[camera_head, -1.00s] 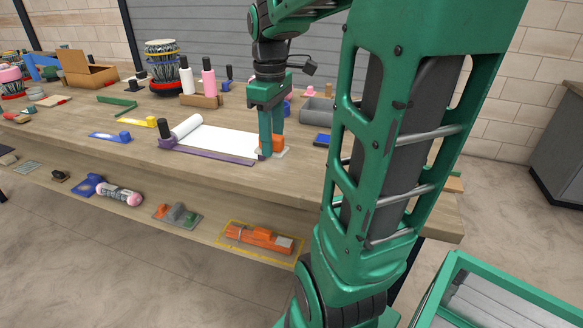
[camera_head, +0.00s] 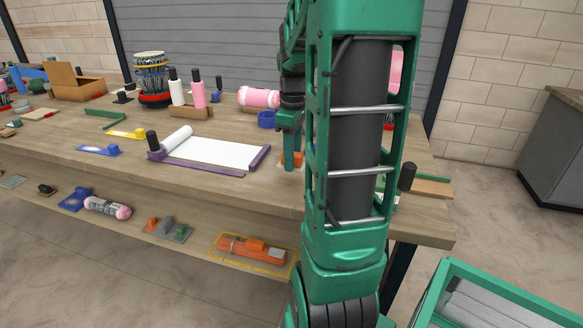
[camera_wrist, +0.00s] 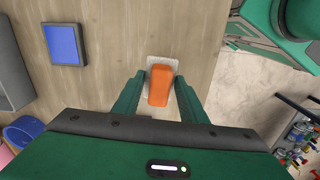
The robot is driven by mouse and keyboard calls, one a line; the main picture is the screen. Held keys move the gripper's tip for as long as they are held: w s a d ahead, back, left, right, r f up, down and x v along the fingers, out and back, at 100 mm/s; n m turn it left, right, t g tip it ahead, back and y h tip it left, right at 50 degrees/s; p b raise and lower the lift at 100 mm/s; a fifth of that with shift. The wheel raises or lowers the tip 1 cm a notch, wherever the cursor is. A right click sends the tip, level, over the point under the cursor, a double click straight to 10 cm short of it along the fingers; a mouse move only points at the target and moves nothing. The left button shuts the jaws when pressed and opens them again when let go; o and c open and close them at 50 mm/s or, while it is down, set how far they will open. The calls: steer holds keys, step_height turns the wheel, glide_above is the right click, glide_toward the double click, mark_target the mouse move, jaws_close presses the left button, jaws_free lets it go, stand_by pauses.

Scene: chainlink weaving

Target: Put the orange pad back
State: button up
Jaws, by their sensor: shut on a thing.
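The orange pad (camera_wrist: 160,85) is an orange block on a pale flat plate. In the wrist view it sits between the two green fingers of my gripper (camera_wrist: 160,90), which is shut on it. In the head view the orange pad (camera_head: 290,157) shows low at the fingertips of my gripper (camera_head: 289,160), over the workbench (camera_head: 215,185) right of the white sheet. My arm hides part of it there. I cannot tell whether the plate touches the bench top.
The white sheet (camera_head: 215,152) lies in a purple frame left of the gripper. A yellow-outlined spot (camera_head: 220,252) on the lower shelf holds an orange tool (camera_head: 250,247). A blue square (camera_wrist: 65,44) lies nearby. The bench's edge is close on the wrist view's right.

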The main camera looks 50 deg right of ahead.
steer(key=shift+d+f, duration=0.3)
steer(key=shift+f, duration=1.65)
steer(key=shift+f, duration=0.4)
steer(key=o, duration=1.2)
steer(key=shift+r, duration=0.1)
